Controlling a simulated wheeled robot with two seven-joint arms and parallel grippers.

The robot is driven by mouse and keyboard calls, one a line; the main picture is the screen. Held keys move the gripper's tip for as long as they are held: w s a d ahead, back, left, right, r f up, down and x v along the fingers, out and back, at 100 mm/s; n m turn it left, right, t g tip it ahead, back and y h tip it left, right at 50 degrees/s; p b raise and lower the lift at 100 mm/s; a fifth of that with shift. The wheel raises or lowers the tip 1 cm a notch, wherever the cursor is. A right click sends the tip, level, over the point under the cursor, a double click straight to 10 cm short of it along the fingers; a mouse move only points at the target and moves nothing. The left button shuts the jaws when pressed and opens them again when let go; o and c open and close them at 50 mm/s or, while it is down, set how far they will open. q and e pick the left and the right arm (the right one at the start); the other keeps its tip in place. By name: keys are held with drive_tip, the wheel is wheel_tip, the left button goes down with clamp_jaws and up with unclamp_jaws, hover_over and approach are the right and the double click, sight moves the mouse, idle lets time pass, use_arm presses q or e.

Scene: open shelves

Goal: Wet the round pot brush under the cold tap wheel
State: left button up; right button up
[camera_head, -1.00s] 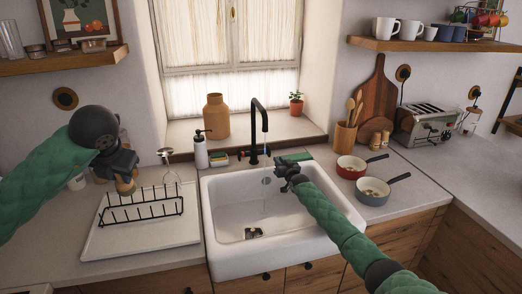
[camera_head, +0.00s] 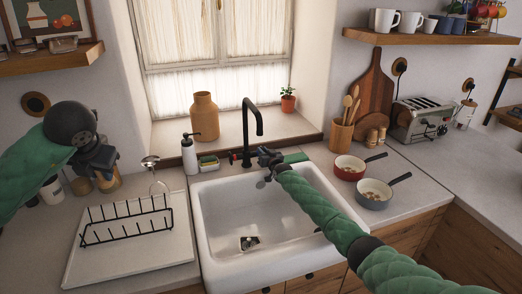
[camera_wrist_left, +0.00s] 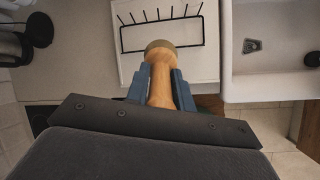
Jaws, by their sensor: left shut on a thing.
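The round pot brush (camera_wrist_left: 160,60), with a pale wooden handle and a round end, is held between the blue fingers of my left gripper (camera_wrist_left: 161,88). In the head view the brush (camera_head: 108,183) hangs below my left gripper (camera_head: 104,168), above the counter left of the sink, away from the tap. The black tap (camera_head: 247,125) stands behind the white sink (camera_head: 215,250). A red wheel (camera_head: 232,158) shows at its base. My right gripper (camera_head: 267,157) is at the right side of the tap base and hides any wheel there. I see no water stream.
A drying rack (camera_head: 128,225) stands on the board left of the sink. A soap bottle (camera_head: 189,155) and a sponge holder (camera_head: 208,163) are beside the tap. Two pans (camera_head: 350,168) (camera_head: 374,194) stand right of the sink. The basin is clear.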

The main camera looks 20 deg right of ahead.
clamp_jaws()
use_arm(q)
drive_tip(key=shift+s+r+p, duration=0.1)
drive_tip(key=shift+r+p, duration=0.75)
drive_tip(key=shift+r, duration=0.1)
use_arm(e)
drive_tip(key=shift+w+r+g, duration=0.1)
drive_tip(key=shift+r+g, duration=0.3)
drive_tip(key=shift+r, duration=0.1)
use_arm(q)
drive_tip(key=shift+r+p, duration=0.35)
use_arm(e)
drive_tip(key=shift+a+g, duration=0.1)
drive_tip(key=shift+g, duration=0.3)
use_arm(q)
drive_tip(key=shift+r+p, duration=0.45)
use_arm(e)
drive_tip(key=shift+w+g, duration=0.15)
drive_tip(key=shift+g, duration=0.65)
drive_tip(key=shift+f, duration=0.1)
unclamp_jaws()
use_arm(q)
drive_tip(key=shift+f, duration=0.1)
use_arm(e)
drive_tip(key=shift+w+f, duration=0.15)
drive_tip(key=shift+f, duration=0.05)
